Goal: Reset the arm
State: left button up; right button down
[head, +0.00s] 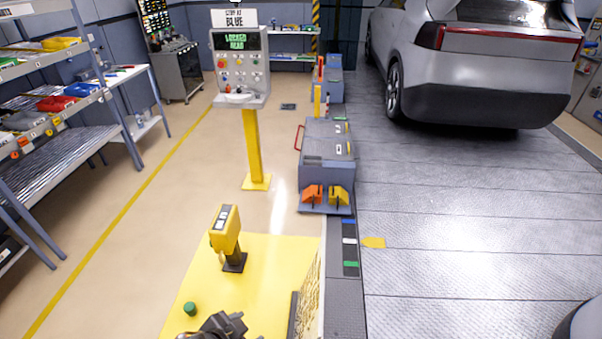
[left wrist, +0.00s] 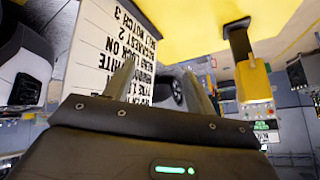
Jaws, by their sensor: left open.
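My left gripper (head: 222,326) shows at the bottom edge of the head view, above the yellow platform (head: 265,265). In the left wrist view its two fingers (left wrist: 160,68) are apart with nothing held between them. A text board (left wrist: 88,50) shows behind and left of the fingers there; its edge-on panel also shows in the head view (head: 311,295), right of the gripper. My right gripper is in neither view.
A yellow handheld unit (head: 226,230) stands on a dark base on the platform, beyond a green knob (head: 190,308). A control pedestal (head: 239,65), a grey cabinet (head: 327,150) and a silver car (head: 480,60) stand farther off. Shelving (head: 60,150) lines the left.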

pick_arm(q)
jog(key=s+a+f+n+g+y, duration=0.2)
jog(key=s+a+n+g+y, duration=0.15)
jog(key=s+a+n, duration=0.7)
jog(key=s+a+f+m+g+b, duration=0.15)
jog(key=f+b, duration=0.25)
jog(key=f, duration=1.2)
jog(key=s+d+f+m+b, duration=0.1)
jog(key=s+f+m+b, duration=0.15)
jog(key=f, duration=1.35)
jog(key=s+a+f+b, duration=0.1)
jog(key=s+f+b, duration=0.2)
jog(key=s+f, duration=0.5)
jog(key=s+a+f+g+b, duration=0.1)
jog(key=s+f+b, duration=0.3)
jog(key=f, duration=1.2)
jog(key=s+a, duration=0.1)
jog(key=s, duration=0.3)
jog(key=shift+s+a, duration=0.25)
jog(key=shift+s+n, duration=0.1)
jog(key=shift+n, duration=0.15)
